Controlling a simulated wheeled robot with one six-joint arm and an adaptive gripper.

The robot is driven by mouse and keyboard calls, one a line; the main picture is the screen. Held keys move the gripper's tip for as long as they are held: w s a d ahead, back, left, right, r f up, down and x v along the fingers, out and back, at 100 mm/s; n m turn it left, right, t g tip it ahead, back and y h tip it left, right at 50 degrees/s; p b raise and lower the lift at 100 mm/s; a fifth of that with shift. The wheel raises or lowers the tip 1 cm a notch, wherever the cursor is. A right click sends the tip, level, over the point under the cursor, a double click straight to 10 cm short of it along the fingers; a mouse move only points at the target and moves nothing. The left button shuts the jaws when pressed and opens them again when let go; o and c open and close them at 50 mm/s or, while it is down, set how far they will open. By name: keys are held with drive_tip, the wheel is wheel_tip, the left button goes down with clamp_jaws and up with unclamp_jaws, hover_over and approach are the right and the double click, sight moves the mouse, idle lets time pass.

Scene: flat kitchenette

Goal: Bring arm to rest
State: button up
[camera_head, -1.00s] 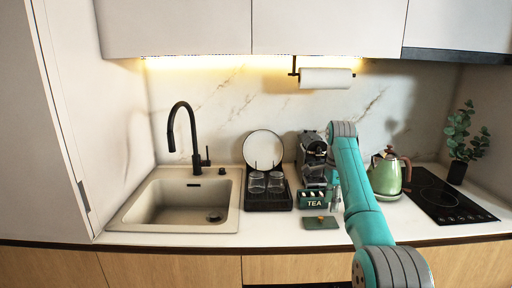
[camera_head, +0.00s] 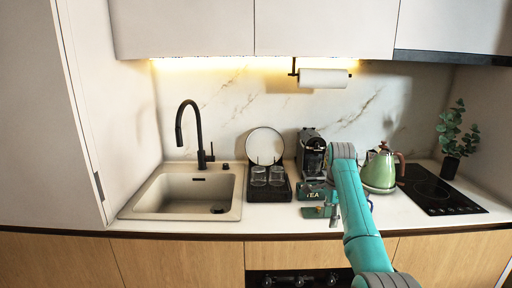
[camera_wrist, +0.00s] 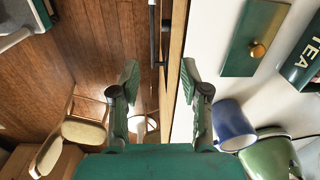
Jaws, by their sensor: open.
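My gripper (camera_wrist: 160,82) is open in the wrist view, its two teal fingers apart with nothing between them. It hangs above the counter's front edge, with wooden floor below on the left. In the head view my gripper (camera_head: 334,216) shows small beneath the raised teal arm, close to the counter front and beside the green lid (camera_head: 314,212). Its fingertips are too small to make out there.
The green tea box (camera_head: 312,193) stands behind the lid. A coffee machine (camera_head: 311,152), green kettle (camera_head: 379,172), drying rack (camera_head: 269,190) and sink (camera_head: 188,192) line the counter. A blue mug (camera_wrist: 232,124) lies right of my gripper; a chair (camera_wrist: 83,132) stands below left.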

drive_tip(key=s+a+f+n+t, duration=0.15)
drive_tip(key=s+f, duration=0.25)
drive_tip(key=f, duration=1)
drive_tip(key=s+f+n+t, duration=0.2)
drive_tip(key=s+f+n, duration=0.1)
drive_tip(key=f, duration=1.1)
drive_tip(key=s+a+f+n+t, duration=0.1)
drive_tip(key=s+f+n+t, duration=0.1)
drive_tip(key=s+f, duration=0.7)
drive_tip(key=s+a+f+n+t, duration=0.2)
drive_tip(key=s+f, duration=0.4)
drive_tip(key=s, duration=0.7)
drive_tip(key=s+a+r+n+t, duration=0.1)
drive_tip(key=s+r+n+t, duration=0.15)
drive_tip(key=s, duration=0.95)
drive_tip(key=s+r+n+t, duration=0.15)
drive_tip(key=s+r, duration=0.25)
drive_tip(key=s, duration=0.8)
drive_tip(key=s+r+n+t, duration=0.1)
drive_tip(key=s+r+n, duration=0.1)
drive_tip(key=s+r, duration=0.6)
drive_tip(key=s+r+n+t, duration=0.2)
drive_tip(key=s+r, duration=0.6)
drive_tip(key=r, duration=0.7)
drive_tip(key=shift+a+n, duration=0.3)
drive_tip(key=shift+n, duration=0.05)
